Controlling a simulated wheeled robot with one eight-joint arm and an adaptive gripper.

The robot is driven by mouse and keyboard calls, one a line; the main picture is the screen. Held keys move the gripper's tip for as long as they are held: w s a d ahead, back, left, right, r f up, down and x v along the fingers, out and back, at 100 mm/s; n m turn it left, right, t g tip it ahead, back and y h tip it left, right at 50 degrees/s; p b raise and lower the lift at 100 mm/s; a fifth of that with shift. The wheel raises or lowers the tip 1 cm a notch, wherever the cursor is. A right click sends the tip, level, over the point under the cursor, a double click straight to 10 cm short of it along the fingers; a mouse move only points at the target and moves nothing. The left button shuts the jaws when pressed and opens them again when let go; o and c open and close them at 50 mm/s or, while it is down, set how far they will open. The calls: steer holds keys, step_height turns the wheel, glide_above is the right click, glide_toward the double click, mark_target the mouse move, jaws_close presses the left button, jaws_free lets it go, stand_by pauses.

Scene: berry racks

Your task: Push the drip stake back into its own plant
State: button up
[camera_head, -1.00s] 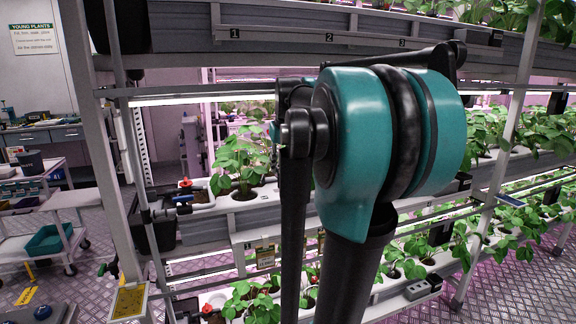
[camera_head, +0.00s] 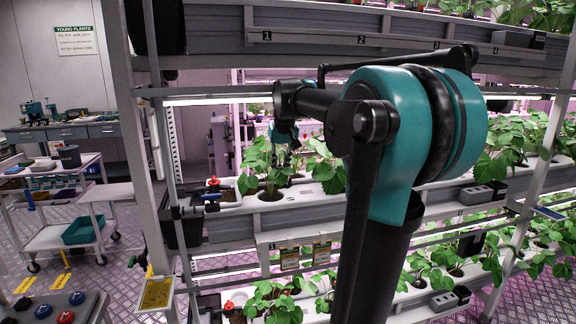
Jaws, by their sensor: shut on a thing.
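My arm reaches over the middle rack shelf, and its teal wrist shows behind the dark forearm. My gripper (camera_head: 284,156) is small and partly hidden among the leaves there, shut on the drip stake. The stake itself is too small and covered to make out. The nearest plant (camera_head: 262,170) is a leafy green one in the white-topped grey trough (camera_head: 284,213). Another leafy plant (camera_head: 325,170) stands just to its right. I cannot tell whether the stake touches the soil.
The upper shelf (camera_head: 300,45) runs above my arm, and a lower plant row lies below. A rack post (camera_head: 150,150) stands at left. A cart with a teal tray (camera_head: 84,230) stands on open floor further left.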

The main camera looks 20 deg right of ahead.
steer(key=w+a+f, duration=0.3)
steer(key=a+f, duration=0.1)
steer(key=a, duration=0.1)
steer(key=shift+a, duration=0.15)
stand_by(0.8)
steer(key=shift+s+f, duration=0.1)
steer(key=shift+f, duration=0.95)
stand_by(1.9)
steer(key=shift+f, duration=0.35)
steer(key=shift+f, duration=0.3)
steer(key=shift+f, duration=0.35)
steer(key=shift+f, duration=0.35)
steer(key=o, duration=0.9)
steer(key=shift+o, duration=0.2)
